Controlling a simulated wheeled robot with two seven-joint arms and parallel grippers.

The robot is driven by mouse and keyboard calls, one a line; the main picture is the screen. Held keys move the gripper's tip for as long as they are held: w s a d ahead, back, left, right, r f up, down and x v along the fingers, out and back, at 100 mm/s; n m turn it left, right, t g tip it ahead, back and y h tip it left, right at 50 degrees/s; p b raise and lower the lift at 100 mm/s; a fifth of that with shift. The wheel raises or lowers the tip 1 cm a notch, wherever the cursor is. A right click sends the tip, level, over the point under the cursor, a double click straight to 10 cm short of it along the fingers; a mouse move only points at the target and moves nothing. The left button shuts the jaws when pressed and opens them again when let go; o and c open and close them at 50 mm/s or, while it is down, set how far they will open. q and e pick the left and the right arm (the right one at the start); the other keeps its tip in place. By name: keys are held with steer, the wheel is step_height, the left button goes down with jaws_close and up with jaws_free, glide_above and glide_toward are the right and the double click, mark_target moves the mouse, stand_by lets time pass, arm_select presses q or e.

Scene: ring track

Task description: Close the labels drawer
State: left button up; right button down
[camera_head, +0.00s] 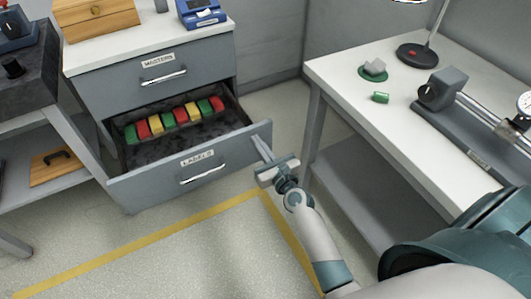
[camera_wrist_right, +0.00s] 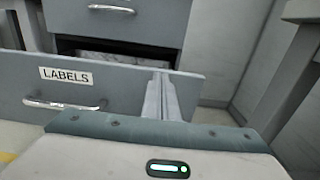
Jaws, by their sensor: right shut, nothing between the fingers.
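The labels drawer (camera_head: 151,180) stands pulled out below the closed masters drawer (camera_head: 135,82) of the grey cabinet. Its front carries a "LABELS" tag and a metal handle (camera_head: 202,173). Inside lies a row of red, yellow and green rolls (camera_head: 173,119). My right gripper (camera_head: 259,144) is shut and empty, its fingertips at the right end of the drawer front; I cannot tell whether they touch it. The right wrist view shows the fingers (camera_wrist_right: 162,98) in front of the drawer front (camera_wrist_right: 120,82), right of the label and handle. My left gripper is not in view.
A white table (camera_head: 345,72) with a lamp base (camera_head: 417,55) and a measuring device (camera_head: 470,110) stands to the right, close to my right arm. A dark bench (camera_head: 32,85) stands left of the cabinet. Yellow tape (camera_head: 150,250) marks the open floor in front.

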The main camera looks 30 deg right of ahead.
mark_target(249, 130)
steer(key=w, duration=0.2)
steer(key=shift+w, duration=0.3)
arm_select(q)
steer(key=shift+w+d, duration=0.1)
arm_select(e)
steer(key=shift+w, duration=0.15)
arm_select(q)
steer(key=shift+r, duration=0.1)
arm_select(e)
steer(key=shift+w, duration=0.15)
